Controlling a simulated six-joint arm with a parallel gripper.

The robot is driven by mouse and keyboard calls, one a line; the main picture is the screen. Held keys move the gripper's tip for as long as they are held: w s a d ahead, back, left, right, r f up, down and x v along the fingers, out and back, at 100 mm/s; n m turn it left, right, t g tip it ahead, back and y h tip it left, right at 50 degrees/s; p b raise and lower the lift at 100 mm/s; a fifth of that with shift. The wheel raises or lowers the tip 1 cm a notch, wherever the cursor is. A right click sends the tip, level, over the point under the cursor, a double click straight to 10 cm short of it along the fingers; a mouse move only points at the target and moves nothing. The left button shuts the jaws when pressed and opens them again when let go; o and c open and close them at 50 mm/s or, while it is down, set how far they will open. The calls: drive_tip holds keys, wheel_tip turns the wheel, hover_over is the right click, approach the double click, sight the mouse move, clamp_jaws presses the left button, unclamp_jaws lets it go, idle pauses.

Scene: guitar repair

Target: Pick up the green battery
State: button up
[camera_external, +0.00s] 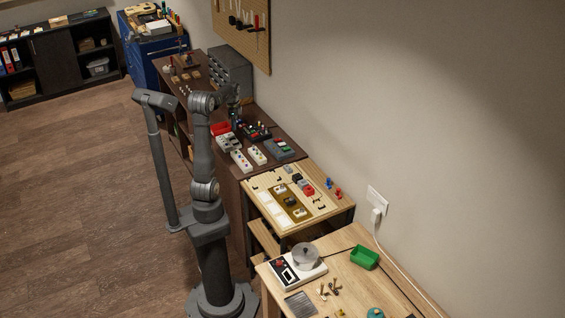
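I cannot pick out a green battery for certain; many items here are tiny at this size. My gripper (235,122) points down over the dark brown bench (292,141), near the back wall. It is small and dark, so I cannot tell whether its fingers are open or whether they touch anything. Just below and right of it is a dark holder (257,131) with small red, green and white items. Several small cylinder-like pieces (328,290) lie on the front wooden table (350,289); they look brownish, not green.
A red bin (221,128), white boxes (242,160) and a grey device (279,148) crowd the bench. A grey drawer cabinet (231,70) stands behind. The middle table holds a brown tray (283,208). A green tray (365,257) sits on the front table. The floor at left is clear.

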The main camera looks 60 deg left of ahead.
drive_tip(key=m, duration=1.3)
hover_over(236, 152)
drive_tip(key=f, duration=1.2)
drive_tip(key=shift+w+a, duration=0.3)
drive_tip(key=shift+a, duration=0.1)
drive_tip(key=shift+s+f, duration=0.15)
drive_tip(key=shift+f, duration=2.5)
clamp_jaws()
